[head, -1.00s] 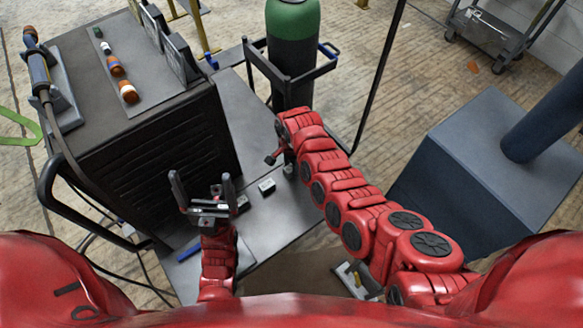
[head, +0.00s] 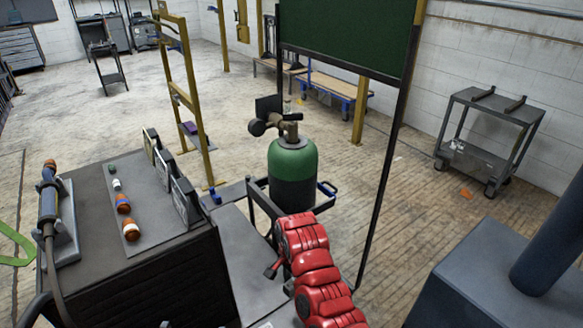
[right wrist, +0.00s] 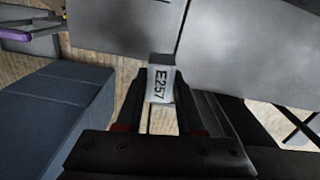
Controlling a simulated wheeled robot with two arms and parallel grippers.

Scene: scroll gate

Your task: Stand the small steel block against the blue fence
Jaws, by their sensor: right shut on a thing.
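My right gripper (right wrist: 160,100) is shut on a small steel block (right wrist: 160,82) marked E257, as the right wrist view shows. The block sits between the fingertips with its marked face towards the camera. In the head view my red right arm reaches over the grey table (head: 242,265), and its wrist hides most of the gripper. I cannot tell whether the block touches the table. The blue fence cannot be made out in the views now. My left gripper is out of the head view.
A dark cabinet (head: 130,265) with bottles and upright plates stands left of the table. A green-topped gas cylinder (head: 292,165) in a cart stands just beyond my right arm. A blue-grey box (head: 500,285) with a thick post is at right.

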